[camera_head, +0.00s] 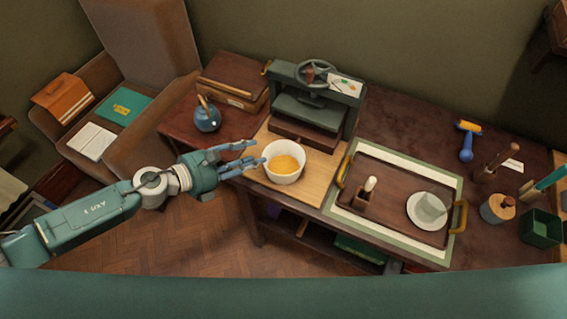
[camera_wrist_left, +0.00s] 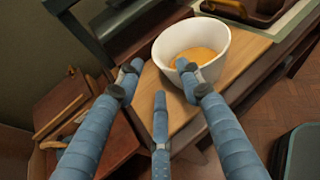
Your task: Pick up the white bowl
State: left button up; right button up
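The white bowl (camera_head: 285,178) stands upright on a light wooden board (camera_head: 313,189) and has orange-yellow contents inside. It also shows at the top of the left wrist view (camera_wrist_left: 188,30). My left gripper (camera_head: 256,154) is just left of the bowl with its fingers spread and pointing at it. In the left wrist view, the gripper (camera_wrist_left: 160,82) is open and empty. Its right fingertip overlaps the bowl's near rim there; I cannot tell whether it touches. My right gripper is not in view.
A dark press (camera_head: 313,107) stands directly behind the bowl. A blue-grey teapot (camera_head: 207,118) stands to the left. The table's front edge is close to the bowl.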

aim_at(271, 150)
pick_arm(q)
jog(key=x, duration=0.8)
jog(key=shift+a+p, duration=0.1)
jog(key=shift+p, duration=0.25)
jog(key=shift+s, duration=0.1)
jog(key=shift+c, duration=0.5)
grip_shut()
